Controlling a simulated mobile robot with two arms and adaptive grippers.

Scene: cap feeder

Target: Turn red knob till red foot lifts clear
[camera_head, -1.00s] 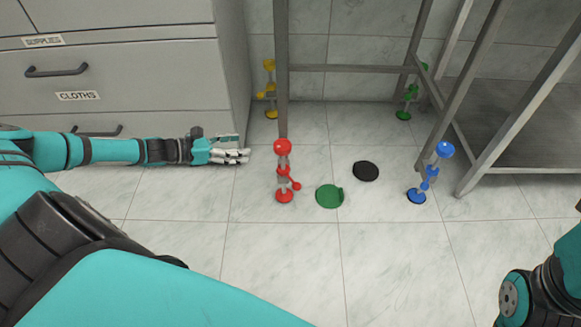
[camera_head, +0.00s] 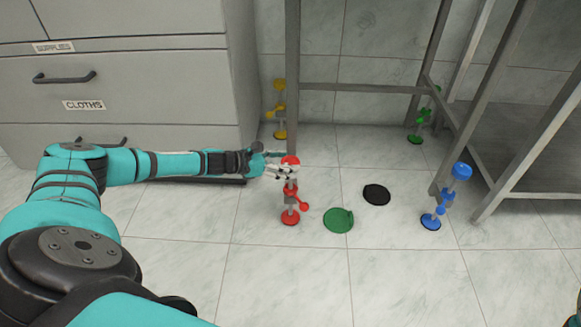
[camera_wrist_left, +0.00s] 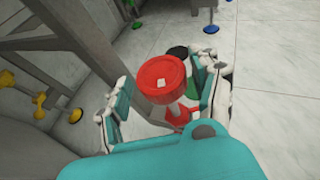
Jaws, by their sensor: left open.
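The red knob (camera_head: 290,161) tops the upright red leg at the near left of the metal frame. The red foot (camera_head: 290,217) is a round disc at the floor; I cannot tell whether it touches. My left gripper (camera_head: 279,169) is at the knob, coming from the left. In the left wrist view the red knob (camera_wrist_left: 160,78) is a round cap with a small pale mark, between the two open fingers of my left gripper (camera_wrist_left: 165,100). Part of the red leg below is hidden by the gripper.
A green disc (camera_head: 338,220) and a black disc (camera_head: 376,195) lie on the tiles right of the red foot. Blue (camera_head: 431,222), yellow (camera_head: 280,134) and green (camera_head: 415,139) feet stand at the other legs. A grey drawer cabinet (camera_head: 150,95) is at left.

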